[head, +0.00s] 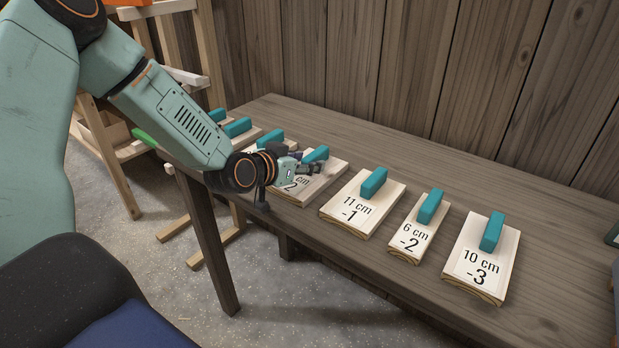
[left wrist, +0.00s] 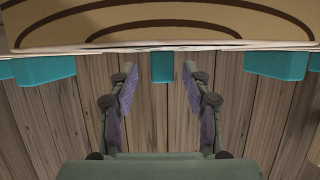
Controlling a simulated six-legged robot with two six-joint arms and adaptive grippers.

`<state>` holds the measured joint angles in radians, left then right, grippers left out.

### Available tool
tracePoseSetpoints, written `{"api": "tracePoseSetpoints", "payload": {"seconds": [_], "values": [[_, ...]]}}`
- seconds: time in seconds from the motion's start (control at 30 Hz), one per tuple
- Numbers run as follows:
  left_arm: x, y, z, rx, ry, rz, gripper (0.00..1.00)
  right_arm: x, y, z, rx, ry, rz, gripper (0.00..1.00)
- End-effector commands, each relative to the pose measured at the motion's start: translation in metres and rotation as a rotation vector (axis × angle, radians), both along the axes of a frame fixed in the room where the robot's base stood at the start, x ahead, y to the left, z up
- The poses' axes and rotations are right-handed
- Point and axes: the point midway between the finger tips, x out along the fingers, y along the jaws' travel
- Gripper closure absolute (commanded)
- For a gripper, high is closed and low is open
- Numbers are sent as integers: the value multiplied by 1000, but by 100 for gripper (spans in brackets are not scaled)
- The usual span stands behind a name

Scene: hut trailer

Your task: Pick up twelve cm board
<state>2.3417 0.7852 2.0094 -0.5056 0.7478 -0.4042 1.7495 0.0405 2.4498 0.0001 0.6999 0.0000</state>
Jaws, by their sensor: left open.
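A light wooden board (head: 322,184) with a teal handle (head: 317,153) lies on the bench. My left gripper partly covers its label; only "2" and part of "cm" can be read. My left gripper (head: 312,168) is open at this board, close to the handle. In the left wrist view the board's end grain (left wrist: 165,25) fills the top, and the teal handle (left wrist: 162,67) shows between the two spread fingers (left wrist: 158,82). I cannot tell whether the fingers touch it. My right gripper is in neither view.
On the bench (head: 400,170), boards labelled 11 cm (head: 362,203), 6 cm (head: 417,228) and 10 cm (head: 481,258) lie to the right. More teal-handled boards lie left, partly behind my arm. A plank wall (head: 420,60) stands behind. The bench strip behind the boards is clear.

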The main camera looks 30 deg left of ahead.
Motion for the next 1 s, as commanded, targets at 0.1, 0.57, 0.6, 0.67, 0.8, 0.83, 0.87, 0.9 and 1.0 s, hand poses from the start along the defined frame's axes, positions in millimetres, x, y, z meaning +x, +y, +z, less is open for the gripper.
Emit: {"api": "tracePoseSetpoints", "payload": {"seconds": [0.1, 0.57, 0.6, 0.67, 0.8, 0.83, 0.87, 0.9, 1.0], "values": [[2, 0, -1, 0, 0, -1, 51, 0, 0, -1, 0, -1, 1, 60], [2, 0, 0, -1, 0, 0, 74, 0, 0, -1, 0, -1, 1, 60], [2, 0, 0, -1, 0, 0, 77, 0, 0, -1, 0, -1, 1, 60], [2, 0, 0, -1, 0, 0, 82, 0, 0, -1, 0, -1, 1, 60], [2, 0, 0, -1, -1, 0, 94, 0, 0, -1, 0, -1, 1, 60], [2, 0, 0, -1, -1, 0, 97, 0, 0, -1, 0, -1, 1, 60], [2, 0, 0, -1, -1, 0, 99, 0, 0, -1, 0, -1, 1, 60], [2, 0, 0, -1, -1, 0, 100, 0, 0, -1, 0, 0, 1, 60], [2, 0, 0, -1, -1, 0, 100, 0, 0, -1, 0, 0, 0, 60]]}}
